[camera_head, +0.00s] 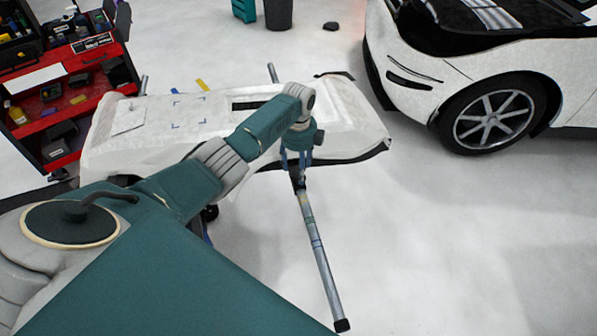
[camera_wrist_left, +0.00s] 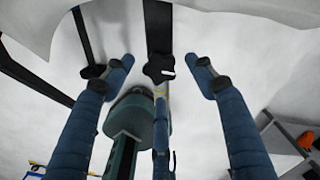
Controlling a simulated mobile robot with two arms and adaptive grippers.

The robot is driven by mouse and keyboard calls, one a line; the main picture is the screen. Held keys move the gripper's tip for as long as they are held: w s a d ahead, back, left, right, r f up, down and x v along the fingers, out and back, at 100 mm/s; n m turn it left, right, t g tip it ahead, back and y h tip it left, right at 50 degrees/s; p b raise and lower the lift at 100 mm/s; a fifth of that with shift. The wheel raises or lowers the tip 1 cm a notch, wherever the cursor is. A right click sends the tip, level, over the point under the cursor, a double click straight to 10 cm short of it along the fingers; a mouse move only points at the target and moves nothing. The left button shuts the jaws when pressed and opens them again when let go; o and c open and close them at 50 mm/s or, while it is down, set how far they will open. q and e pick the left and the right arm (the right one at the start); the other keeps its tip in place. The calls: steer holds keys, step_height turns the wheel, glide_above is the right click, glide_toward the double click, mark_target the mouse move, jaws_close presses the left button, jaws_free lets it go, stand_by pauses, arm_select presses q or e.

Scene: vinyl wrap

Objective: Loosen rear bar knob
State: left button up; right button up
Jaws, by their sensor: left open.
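My left gripper (camera_head: 294,164) reaches down at the near edge of the white bumper (camera_head: 220,118), over the bar of its stand. In the left wrist view the two blue fingers of this gripper (camera_wrist_left: 161,65) are spread wide. A black lobed knob (camera_wrist_left: 157,69) sits on the dark bar (camera_wrist_left: 157,28) between the fingertips, with a gap on each side. In the head view the grey metal bar (camera_head: 318,250) runs from under the gripper toward the front and ends in a black cap. The knob is hard to make out there. My right gripper is not in view.
A red tool cart (camera_head: 70,95) stands at the left, close to the bumper. A white car (camera_head: 440,75) is at the right back. A dark bin (camera_head: 278,14) stands at the far back. The floor (camera_head: 460,240) right of the bar is clear.

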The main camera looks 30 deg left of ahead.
arm_select(q)
steer(key=shift+f, duration=1.2)
steer(key=c, duration=1.2)
